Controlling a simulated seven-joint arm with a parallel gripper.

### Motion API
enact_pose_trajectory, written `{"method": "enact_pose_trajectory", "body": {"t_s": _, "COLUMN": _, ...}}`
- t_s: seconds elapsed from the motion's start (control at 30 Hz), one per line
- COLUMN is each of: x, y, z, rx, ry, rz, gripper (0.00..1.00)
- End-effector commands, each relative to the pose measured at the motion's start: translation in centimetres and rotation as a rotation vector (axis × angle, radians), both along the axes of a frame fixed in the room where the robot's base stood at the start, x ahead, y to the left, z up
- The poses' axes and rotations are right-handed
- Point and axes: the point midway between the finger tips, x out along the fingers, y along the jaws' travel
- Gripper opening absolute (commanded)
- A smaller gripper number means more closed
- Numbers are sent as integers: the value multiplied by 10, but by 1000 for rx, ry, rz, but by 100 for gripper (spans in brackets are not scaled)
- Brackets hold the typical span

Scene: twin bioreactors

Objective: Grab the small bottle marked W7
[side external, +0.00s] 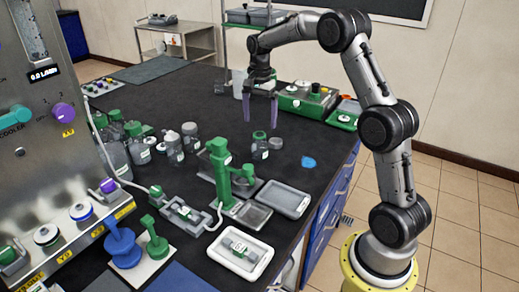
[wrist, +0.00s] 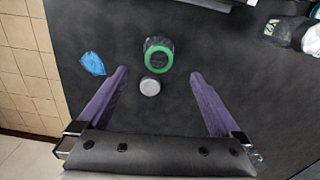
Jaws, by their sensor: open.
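No marking W7 can be read in either view. A small bottle with a green cap (side external: 260,146) stands on the dark bench below my gripper (side external: 261,112); its label is too small to read. In the wrist view the green-ringed cap (wrist: 158,54) lies just beyond and between my fingertips (wrist: 158,74). A small grey-lidded jar (side external: 275,143) stands close beside it and shows as a pale round lid (wrist: 150,87) between the fingers. My gripper points down with its purple fingers apart, empty, above both. More small labelled bottles (side external: 173,147) stand to the left.
A green pump stand (side external: 222,170) and grey trays (side external: 284,198) stand nearer the camera. A blue scrap (side external: 308,162) lies to the right, also in the wrist view (wrist: 93,63). A green-and-grey device (side external: 305,98) stands behind. The bench around the green-capped bottle is mostly clear.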

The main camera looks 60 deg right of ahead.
Motion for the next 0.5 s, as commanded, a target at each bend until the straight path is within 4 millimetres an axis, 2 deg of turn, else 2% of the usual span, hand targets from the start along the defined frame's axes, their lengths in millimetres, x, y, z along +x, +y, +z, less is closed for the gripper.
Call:
{"method": "enact_pose_trajectory", "body": {"t_s": 0.1, "x": 0, "y": 0, "z": -14, "rx": 1, "ry": 1, "rz": 1, "gripper": 100}}
{"method": "enact_pose_trajectory", "body": {"t_s": 0.33, "x": -1, "y": 3, "z": -30, "rx": 1, "ry": 1, "rz": 1, "gripper": 100}}
{"method": "enact_pose_trajectory", "body": {"t_s": 0.5, "x": -4, "y": 9, "z": -54, "rx": 1, "ry": 2, "rz": 2, "gripper": 100}}
